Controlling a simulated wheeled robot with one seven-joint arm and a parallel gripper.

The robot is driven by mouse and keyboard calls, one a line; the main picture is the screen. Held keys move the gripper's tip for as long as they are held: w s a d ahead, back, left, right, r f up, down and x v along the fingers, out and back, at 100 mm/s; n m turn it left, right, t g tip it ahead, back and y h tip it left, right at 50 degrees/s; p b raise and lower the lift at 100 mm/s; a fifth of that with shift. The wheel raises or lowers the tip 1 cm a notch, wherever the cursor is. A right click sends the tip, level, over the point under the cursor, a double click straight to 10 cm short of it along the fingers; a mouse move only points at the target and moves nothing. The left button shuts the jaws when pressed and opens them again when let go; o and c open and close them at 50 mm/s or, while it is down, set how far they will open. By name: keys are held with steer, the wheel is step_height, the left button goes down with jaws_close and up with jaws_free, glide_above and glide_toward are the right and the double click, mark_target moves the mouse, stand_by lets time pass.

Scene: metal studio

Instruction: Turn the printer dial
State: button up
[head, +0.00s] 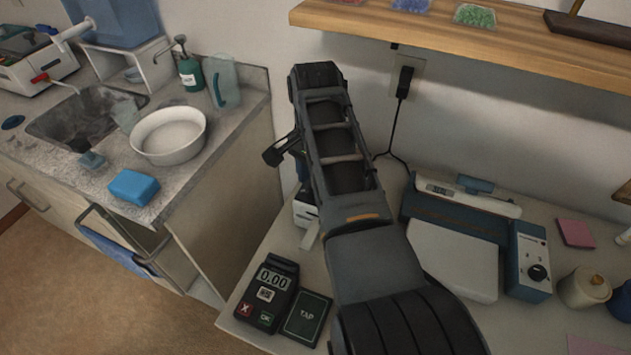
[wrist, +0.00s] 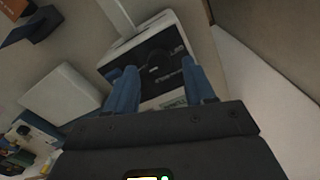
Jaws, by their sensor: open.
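In the wrist view, a white box-shaped device with a black front panel, apparently the printer (wrist: 172,33), lies ahead of my gripper (wrist: 163,85). A dark round knob, apparently the dial (wrist: 157,70), shows on its panel between my fingertips. My blue fingers are apart, one on each side of the knob. I cannot tell whether they touch it. In the head view, my arm covers most of this device; only a white part of the printer (head: 305,210) shows beside it, with a paper strip sticking out. My fingers are mostly hidden there.
A card terminal (head: 268,290) and a tap pad (head: 305,318) stand at the counter's front left. A blue and white machine (head: 455,262) with a black-knobbed control box (head: 530,262) stands right of my arm. A wooden shelf (head: 480,50) overhangs the counter.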

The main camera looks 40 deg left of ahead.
step_height(320, 180, up, 6)
steer(key=shift+r+b, duration=0.2)
steer(key=shift+b, duration=0.15)
stand_by(0.4)
